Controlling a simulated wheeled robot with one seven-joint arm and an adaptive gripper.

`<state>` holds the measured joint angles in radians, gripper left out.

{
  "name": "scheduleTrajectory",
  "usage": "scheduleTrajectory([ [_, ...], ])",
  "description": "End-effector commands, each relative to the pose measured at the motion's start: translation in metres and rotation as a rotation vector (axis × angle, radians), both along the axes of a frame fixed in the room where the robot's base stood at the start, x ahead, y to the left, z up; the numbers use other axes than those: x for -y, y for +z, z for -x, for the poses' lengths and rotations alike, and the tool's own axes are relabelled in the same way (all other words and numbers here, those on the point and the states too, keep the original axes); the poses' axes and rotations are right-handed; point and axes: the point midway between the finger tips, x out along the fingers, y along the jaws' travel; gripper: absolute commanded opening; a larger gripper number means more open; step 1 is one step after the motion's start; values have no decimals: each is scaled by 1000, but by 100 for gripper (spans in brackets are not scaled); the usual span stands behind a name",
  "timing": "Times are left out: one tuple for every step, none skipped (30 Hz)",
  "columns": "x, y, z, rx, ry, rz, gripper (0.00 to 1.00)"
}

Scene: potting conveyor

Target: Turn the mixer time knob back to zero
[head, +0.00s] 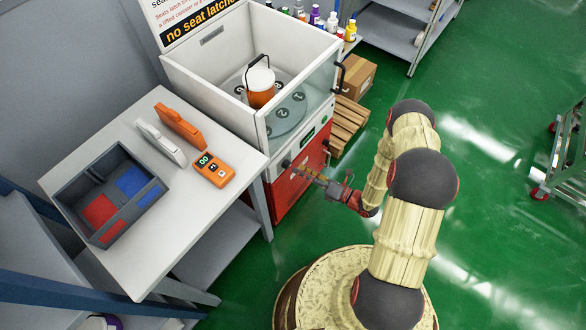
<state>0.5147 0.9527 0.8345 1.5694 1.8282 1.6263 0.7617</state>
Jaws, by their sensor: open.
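The mixer is a white open-topped box (205,100) on a red lower cabinet (288,197). Its front panel carries a small green display (308,136). A small dark round shape on the panel's left end, apparently the time knob (287,163), is too small for its setting to be read. My gripper (297,170) is open at the front of the mixer, its fingertips close beside that knob. I cannot tell whether they touch it. An orange and white canister (260,95) with a dark handle stands inside the mixer on a grey numbered turntable (287,120).
A light table (135,235) left of the mixer holds a grey bin (75,190) with red and blue compartments, an orange handheld device (214,168), and orange (180,127) and white (160,143) tools. A cardboard box (357,75) and wooden pallet (348,115) lie right.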

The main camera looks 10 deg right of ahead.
Motion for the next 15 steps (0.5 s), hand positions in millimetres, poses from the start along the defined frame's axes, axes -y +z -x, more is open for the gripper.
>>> scheduleTrajectory([
  [-7,-2,-5,1,4,1,45],
  [-10,-2,-8,2,5,1,45],
  [-13,-1,-11,2,3,1,45],
  [-16,-2,-14,1,4,1,45],
  [-18,-1,-16,2,4,1,45],
  [-20,-1,-19,1,2,2,45],
  [-22,-1,-21,1,1,1,45],
  [-24,-1,-22,1,3,0,45],
  [-25,-1,-24,1,3,0,45],
  [-26,-1,-25,1,1,1,45],
  [-27,0,-26,1,1,0,45],
  [-27,0,-26,1,0,1,45],
  [-28,0,-27,1,0,1,45],
  [-28,0,-27,1,0,1,45],
  [-28,0,-27,1,-1,0,45],
])
